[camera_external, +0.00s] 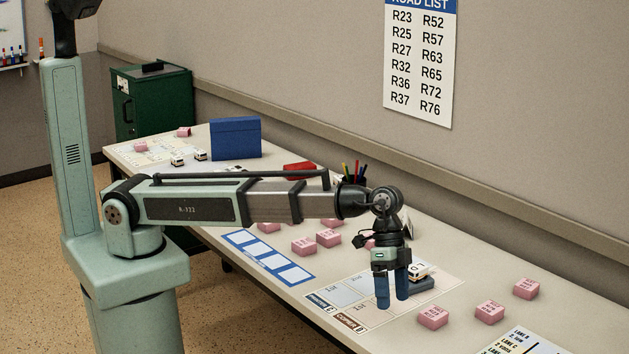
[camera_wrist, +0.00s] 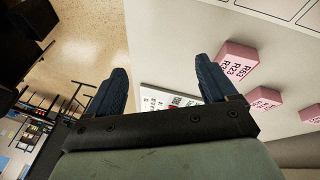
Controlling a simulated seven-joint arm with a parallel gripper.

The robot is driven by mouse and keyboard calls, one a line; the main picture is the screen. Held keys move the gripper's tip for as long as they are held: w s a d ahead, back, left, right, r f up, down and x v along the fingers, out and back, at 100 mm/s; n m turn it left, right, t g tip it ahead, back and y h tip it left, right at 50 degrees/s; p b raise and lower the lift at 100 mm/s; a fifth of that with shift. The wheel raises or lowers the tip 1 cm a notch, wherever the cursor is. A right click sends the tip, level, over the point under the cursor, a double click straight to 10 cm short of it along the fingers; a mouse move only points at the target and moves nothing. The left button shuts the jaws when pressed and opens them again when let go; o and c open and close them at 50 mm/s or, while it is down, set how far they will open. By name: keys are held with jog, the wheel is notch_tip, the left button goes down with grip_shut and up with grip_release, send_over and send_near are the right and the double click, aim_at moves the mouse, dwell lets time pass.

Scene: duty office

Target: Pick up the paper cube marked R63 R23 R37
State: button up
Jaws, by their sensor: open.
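A pink paper cube (camera_wrist: 238,65) with black print that appears to start R63, R23 lies right of my gripper in the wrist view; its last line is hard to read. In the external view the print on the cubes is too small to read, so I cannot tell surely which is this one. My gripper (camera_external: 392,300) points down over the mat near the white toy vehicle, fingers apart and empty. In the wrist view the gripper (camera_wrist: 161,67) also shows its two blue fingers spread, with no cube between them.
Pink cubes stand right of my gripper, at the near one (camera_external: 433,317), the middle one (camera_external: 490,312) and the far one (camera_external: 526,289). More pink cubes (camera_external: 303,245) lie beneath my arm. A white toy vehicle (camera_external: 418,270) is close behind the fingers. A pen holder stands farther back.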

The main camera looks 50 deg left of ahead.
aim_at(433, 311)
jog(key=w+a+r+m+t, duration=0.25)
jog(key=w+r, duration=0.25)
jog(key=w, duration=0.6)
jog(key=shift+m, duration=0.45)
jog(key=shift+s+d+x, duration=0.1)
jog(key=shift+s+x, duration=0.05)
jog(key=shift+x, duration=2.15)
jog(key=shift+s+d+x, duration=0.1)
jog(key=shift+x, duration=2.2)
jog(key=shift+s+d+x, duration=0.1)
jog(key=shift+s+x, duration=0.05)
jog(key=shift+x, duration=2.15)
jog(key=shift+r, duration=0.1)
jog(key=c, duration=1.1)
